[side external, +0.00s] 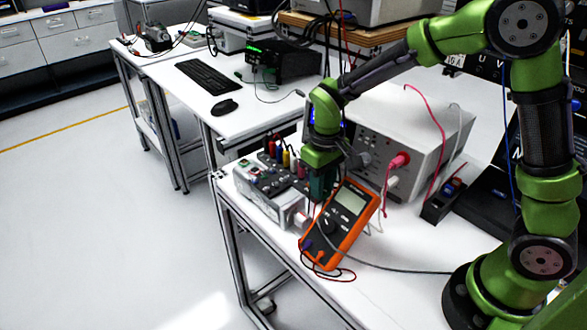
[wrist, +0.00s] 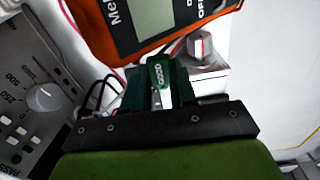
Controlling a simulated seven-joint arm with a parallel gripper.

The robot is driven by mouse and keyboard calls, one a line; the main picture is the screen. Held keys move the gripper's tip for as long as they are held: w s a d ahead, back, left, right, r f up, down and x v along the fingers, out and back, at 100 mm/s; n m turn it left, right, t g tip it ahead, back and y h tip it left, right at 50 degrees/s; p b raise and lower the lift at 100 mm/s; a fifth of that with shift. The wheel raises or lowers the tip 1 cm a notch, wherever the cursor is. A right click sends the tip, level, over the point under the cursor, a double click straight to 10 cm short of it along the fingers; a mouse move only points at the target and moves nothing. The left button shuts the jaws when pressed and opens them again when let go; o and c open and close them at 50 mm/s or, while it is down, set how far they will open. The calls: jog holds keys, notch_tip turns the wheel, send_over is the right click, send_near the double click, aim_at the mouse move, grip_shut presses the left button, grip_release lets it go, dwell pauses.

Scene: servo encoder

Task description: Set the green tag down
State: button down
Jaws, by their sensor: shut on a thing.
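The green tag (wrist: 158,75) shows in the wrist view as a small green piece with light lettering. My gripper (wrist: 156,86) is shut on it, with a dark green finger on each side. In the side view my gripper (side external: 321,187) points down over the bench, between the grey box of plugs and the orange multimeter. The tag cannot be made out there, and I cannot tell whether it touches anything below.
The orange multimeter (side external: 352,201) leans close beside my gripper. The grey box (side external: 262,209) with coloured plugs is on the other side. A white instrument (side external: 432,130) with red and white leads stands behind. Bare bench (side external: 415,240) lies right of the multimeter, crossed by a cable.

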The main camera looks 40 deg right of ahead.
notch_tip(320, 180, down, 8)
jog(key=shift+r, duration=0.15)
dwell(0.4)
jog(key=c, duration=1.2)
grip_release()
notch_tip(320, 180, up, 12)
jog(key=shift+f, duration=0.15)
jog(key=s+r+t, duration=0.1)
jog(key=s+r, duration=0.1)
jog(key=r, duration=0.1)
jog(key=s+d+r+m+t+y, duration=0.1)
jog(key=s+r, duration=0.1)
jog(key=s+d+r+t, duration=0.1)
jog(key=s+r, duration=0.1)
jog(key=r, duration=0.1)
jog(key=shift+s+r+m, duration=0.15)
jog(key=shift+r+m, duration=0.2)
jog(key=shift+m, duration=0.05)
jog(key=shift+s+d+r+m+t+y, duration=0.25)
jog(key=shift+s+r+t, duration=0.4)
jog(key=shift+s, duration=0.8)
jog(key=shift+s+d+r+m+t+y, duration=0.15)
jog(key=shift+s+r+m+t, duration=0.5)
jog(key=shift+s, duration=0.8)
jog(key=shift+s+d+r+m+t+y, duration=0.1)
jog(key=shift+s+d+r+m+t, duration=0.15)
jog(key=shift+s+r+t, duration=0.8)
